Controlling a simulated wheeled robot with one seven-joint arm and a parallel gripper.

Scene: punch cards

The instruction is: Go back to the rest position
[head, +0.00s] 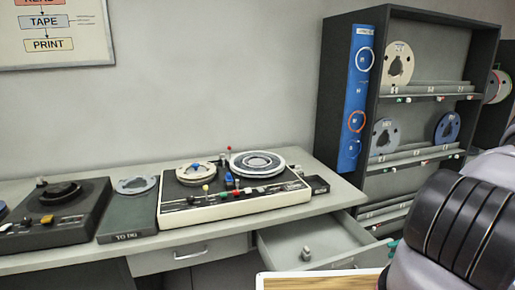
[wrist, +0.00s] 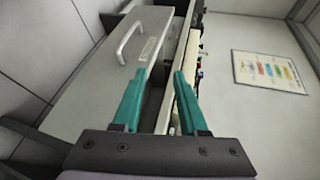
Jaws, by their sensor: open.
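My gripper (wrist: 158,88) shows in the wrist view with its two teal fingers apart and nothing between them. A grey drawer front with a metal handle (wrist: 126,43) and a small label lies beyond the fingers, to the left. I cannot tell whether a finger touches it. In the head view my arm fills the lower right corner, and only a bit of teal shows beside the drawer; the fingertips are not clear there. The drawer (head: 315,243) stands pulled out under the desk, with a small grey knob-like item (head: 306,254) inside.
The desk (head: 325,197) carries a tape machine (head: 260,196) with reels, a "TO DO" tray (head: 128,222) with a reel, and a dark device (head: 55,212). A dark shelf with reels (head: 440,96) stands at right. A wood-topped, light-edged surface (head: 320,281) lies at the bottom. A closed drawer (head: 188,253) is left.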

